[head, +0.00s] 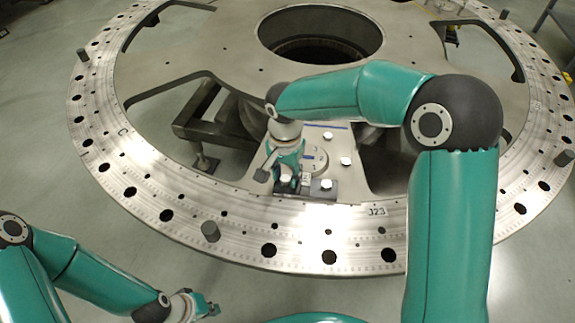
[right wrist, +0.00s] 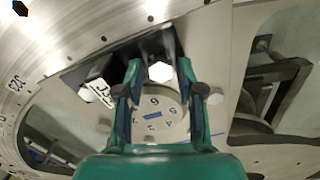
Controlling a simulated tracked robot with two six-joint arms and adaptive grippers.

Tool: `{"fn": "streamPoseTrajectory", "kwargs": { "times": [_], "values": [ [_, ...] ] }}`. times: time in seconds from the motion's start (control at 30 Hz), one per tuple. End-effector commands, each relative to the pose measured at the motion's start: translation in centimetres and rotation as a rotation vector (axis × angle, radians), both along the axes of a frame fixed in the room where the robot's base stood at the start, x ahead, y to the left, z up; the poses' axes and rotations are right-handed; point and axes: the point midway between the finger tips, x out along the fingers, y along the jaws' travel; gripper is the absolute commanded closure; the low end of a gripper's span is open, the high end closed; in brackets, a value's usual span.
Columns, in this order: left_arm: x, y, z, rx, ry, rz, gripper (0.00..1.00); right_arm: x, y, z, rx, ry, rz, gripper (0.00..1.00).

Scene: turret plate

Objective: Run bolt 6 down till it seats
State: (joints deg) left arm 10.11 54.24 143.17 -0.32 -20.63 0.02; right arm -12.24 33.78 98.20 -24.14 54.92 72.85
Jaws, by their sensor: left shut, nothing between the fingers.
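In the right wrist view a white hex bolt head (right wrist: 160,72) lies between the fingertips of my right gripper (right wrist: 159,75), with gaps on both sides. The fingers are open. The bolt is next to a round numbered disc (right wrist: 158,118); the nearest numeral looks like a 6. Whether the bolt head touches the surface is unclear. In the head view my right gripper (head: 288,180) points down at the dark bracket (head: 318,197) near the ring's front edge, beside the disc (head: 314,160). My left gripper (head: 207,309) is shut and empty at the lower left, off the ring.
More white bolt heads show at the disc's right, among them one (head: 327,184) on the bracket and one (head: 345,161) behind. A grey peg (head: 210,231) stands on the ring plate (head: 165,190) at front left. A J23 label (head: 377,211) is to the right. Openings flank the disc.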

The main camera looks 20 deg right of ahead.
Motion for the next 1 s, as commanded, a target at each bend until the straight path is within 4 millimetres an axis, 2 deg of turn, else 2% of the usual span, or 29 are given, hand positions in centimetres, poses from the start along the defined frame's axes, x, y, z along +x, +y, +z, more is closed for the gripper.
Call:
{"fn": "streamPoseTrajectory", "kwargs": {
  "times": [0.03,0.1,0.17,0.37,1.0],
  "values": [
    [0.0,0.0,1.4,0.000,0.000,0.000,1.00,-0.1,0.0,0.6,-0.001,0.005,0.080,0.62],
    [0.0,0.0,2.2,0.000,0.000,0.000,1.00,-0.1,0.0,0.6,-0.001,0.003,0.198,0.62],
    [0.0,0.0,1.6,0.000,-0.001,0.000,1.00,0.0,0.0,0.1,-0.001,0.001,0.294,0.62],
    [0.0,0.0,2.1,0.000,0.000,0.000,1.00,0.0,0.0,0.1,0.000,0.000,0.615,0.62],
    [0.0,0.0,5.1,0.000,0.000,0.000,1.00,0.0,0.0,0.2,0.001,0.001,1.651,0.62]
  ]
}}
